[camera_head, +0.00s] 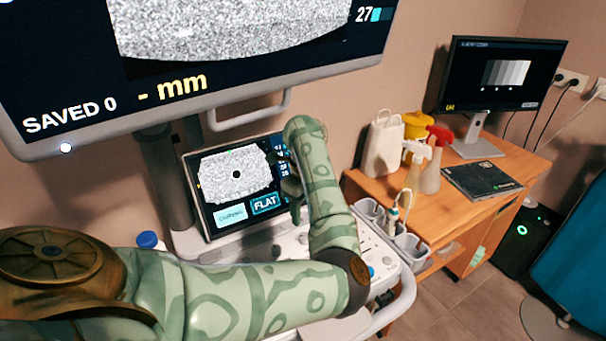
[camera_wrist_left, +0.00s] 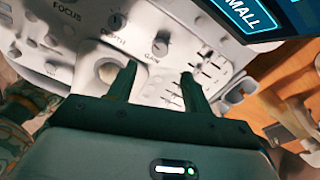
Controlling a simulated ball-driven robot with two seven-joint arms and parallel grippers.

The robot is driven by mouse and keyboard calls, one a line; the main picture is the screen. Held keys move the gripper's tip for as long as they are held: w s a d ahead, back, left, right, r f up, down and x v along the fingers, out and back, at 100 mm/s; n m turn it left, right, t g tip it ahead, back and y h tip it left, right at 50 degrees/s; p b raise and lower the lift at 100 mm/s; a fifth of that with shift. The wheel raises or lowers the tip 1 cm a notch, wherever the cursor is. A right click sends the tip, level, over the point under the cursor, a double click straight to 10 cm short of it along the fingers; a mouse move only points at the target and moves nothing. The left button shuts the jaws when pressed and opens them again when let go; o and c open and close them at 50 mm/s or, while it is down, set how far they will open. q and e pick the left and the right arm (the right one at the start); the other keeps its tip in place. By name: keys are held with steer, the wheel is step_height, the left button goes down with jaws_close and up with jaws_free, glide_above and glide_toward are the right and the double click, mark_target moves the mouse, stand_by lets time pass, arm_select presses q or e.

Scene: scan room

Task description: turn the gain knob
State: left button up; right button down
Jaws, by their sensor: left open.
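The gain knob (camera_wrist_left: 162,41) is a small dark-topped knob on the white console panel, above its GAIN label in the left wrist view. My left gripper (camera_wrist_left: 157,75) is open, with its two dark green fingers apart and nothing between them. The fingers point towards the panel, and the knob appears just past the fingertips, between their lines. I cannot tell the exact gap to it. In the head view my left gripper (camera_head: 293,198) is partly hidden by my forearm in front of the small screen, and the gain knob cannot be made out. My right gripper is in neither view.
A depth knob (camera_wrist_left: 114,20) sits left of the gain knob, and slider controls (camera_wrist_left: 209,68) lie to its right. The tilted touchscreen (camera_head: 228,178) stands behind the panel, under a large monitor (camera_head: 210,75). A wooden desk (camera_head: 440,190) with spray bottles stands right of the cart.

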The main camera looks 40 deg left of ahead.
arm_select(q)
step_height(320, 180, up, 8)
steer(key=p, duration=0.2)
steer(key=shift+r, duration=0.15)
